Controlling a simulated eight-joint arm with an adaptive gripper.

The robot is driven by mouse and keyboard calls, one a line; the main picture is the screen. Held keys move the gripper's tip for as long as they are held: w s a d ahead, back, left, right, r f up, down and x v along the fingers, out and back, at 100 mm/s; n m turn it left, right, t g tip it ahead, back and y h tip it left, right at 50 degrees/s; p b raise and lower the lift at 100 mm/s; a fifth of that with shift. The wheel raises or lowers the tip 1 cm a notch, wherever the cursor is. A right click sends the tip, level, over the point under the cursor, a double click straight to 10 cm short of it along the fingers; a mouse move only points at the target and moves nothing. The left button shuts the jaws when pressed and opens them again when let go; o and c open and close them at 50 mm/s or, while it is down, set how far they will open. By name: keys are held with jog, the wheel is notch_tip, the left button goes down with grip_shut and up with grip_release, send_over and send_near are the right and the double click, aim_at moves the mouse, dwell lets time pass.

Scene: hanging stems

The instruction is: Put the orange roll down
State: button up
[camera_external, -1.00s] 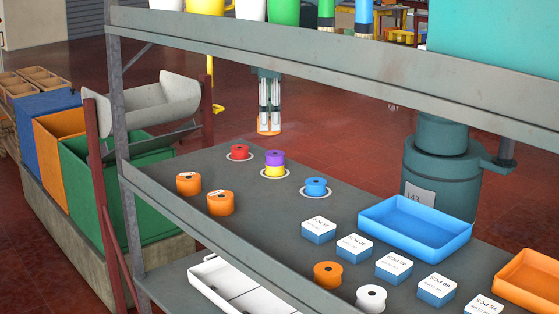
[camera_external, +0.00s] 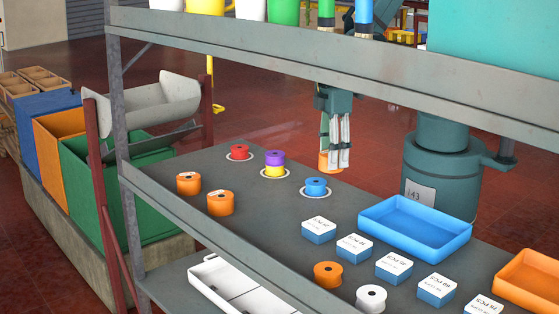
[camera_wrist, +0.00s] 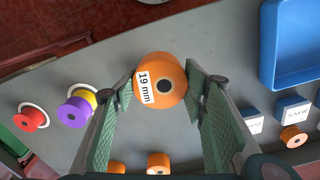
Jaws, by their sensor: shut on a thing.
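My gripper (camera_external: 334,150) is shut on an orange roll (camera_external: 329,163) and holds it by its sides at the back edge of the shelf. In the wrist view the held orange roll (camera_wrist: 160,82) shows a "19 mm" label and lies between the two green fingers. I cannot tell how high it is above the shelf. Two other orange rolls (camera_external: 189,183) (camera_external: 220,203) stand at the left of the shelf, and another orange roll (camera_external: 328,274) stands at the front beside a white roll (camera_external: 370,298).
A red roll (camera_external: 239,152), a purple roll (camera_external: 275,158) on a yellow one (camera_external: 275,170), and a blue roll (camera_external: 316,186) sit on white rings. Small labelled boxes (camera_external: 354,248), a blue tray (camera_external: 416,254) and an orange tray (camera_external: 530,285) stand right. The upper shelf board (camera_external: 330,60) is overhead.

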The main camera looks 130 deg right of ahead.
jog(key=s+a+f, duration=0.1)
jog(key=s+a, duration=0.1)
jog(key=a, duration=0.1)
jog(key=s+a+f+n, duration=0.1)
jog(key=s+a, duration=0.1)
jog(key=s+a+f+n, duration=0.1)
jog(key=s+a, duration=0.2)
jog(key=shift+a, duration=0.35)
jog(key=shift+w, duration=0.15)
send_over(324, 213)
jog(key=s, duration=0.1)
jog(key=shift+s, duration=0.1)
dwell(0.5)
jog(key=shift+w, duration=0.4)
jog(key=shift+w+f, duration=0.25)
jog(key=shift+f, duration=1.6)
jog(key=shift+f, duration=0.2)
jog(key=o, duration=0.9)
jog(key=shift+r, duration=0.1)
